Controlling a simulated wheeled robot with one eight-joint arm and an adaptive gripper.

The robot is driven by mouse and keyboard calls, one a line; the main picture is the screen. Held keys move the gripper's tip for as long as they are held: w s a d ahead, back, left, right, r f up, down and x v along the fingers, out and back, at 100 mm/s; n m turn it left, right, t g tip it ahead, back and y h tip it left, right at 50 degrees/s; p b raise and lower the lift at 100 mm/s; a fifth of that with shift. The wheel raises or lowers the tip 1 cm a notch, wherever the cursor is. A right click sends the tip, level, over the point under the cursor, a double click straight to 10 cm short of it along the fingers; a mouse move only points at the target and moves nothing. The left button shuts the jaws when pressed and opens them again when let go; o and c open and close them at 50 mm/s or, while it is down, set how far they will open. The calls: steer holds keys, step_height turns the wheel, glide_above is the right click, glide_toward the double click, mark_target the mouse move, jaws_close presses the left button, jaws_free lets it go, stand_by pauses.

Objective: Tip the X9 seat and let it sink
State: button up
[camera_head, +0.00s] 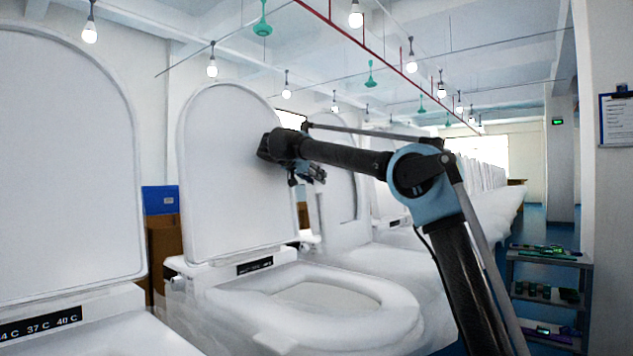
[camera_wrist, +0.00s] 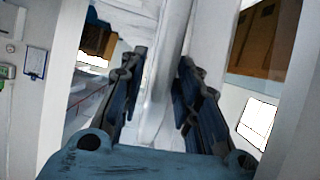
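The middle toilet has a white raised lid (camera_head: 228,170) standing upright and a white ring (camera_head: 370,285) lying flat over the bowl. I cannot read X9 on its black label (camera_head: 255,266), and cannot tell whether the raised panel is lid alone or lid with seat. My gripper (camera_head: 316,175) is at the right of the raised panel's upper half, in front of the next toilet's raised panel. In the wrist view my gripper (camera_wrist: 163,75) has its two dark fingers apart. A white upright edge (camera_wrist: 172,60) shows between them; contact is not clear.
Another toilet with a raised lid (camera_head: 65,160) stands close at the left. More toilets line up behind at the right. A blue box (camera_head: 160,200) is behind the middle toilet. A shelf rack (camera_head: 548,290) stands at the right, with blue floor beyond.

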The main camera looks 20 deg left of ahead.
jaws_close()
steer(key=s+d+m+y, duration=0.1)
steer(key=s+d, duration=0.1)
steer(key=d, duration=0.4)
steer(key=shift+s+d+f+m, duration=0.15)
steer(key=shift+s+d+m, duration=0.05)
steer(key=shift+s+m, duration=0.2)
jaws_free()
stand_by(0.4)
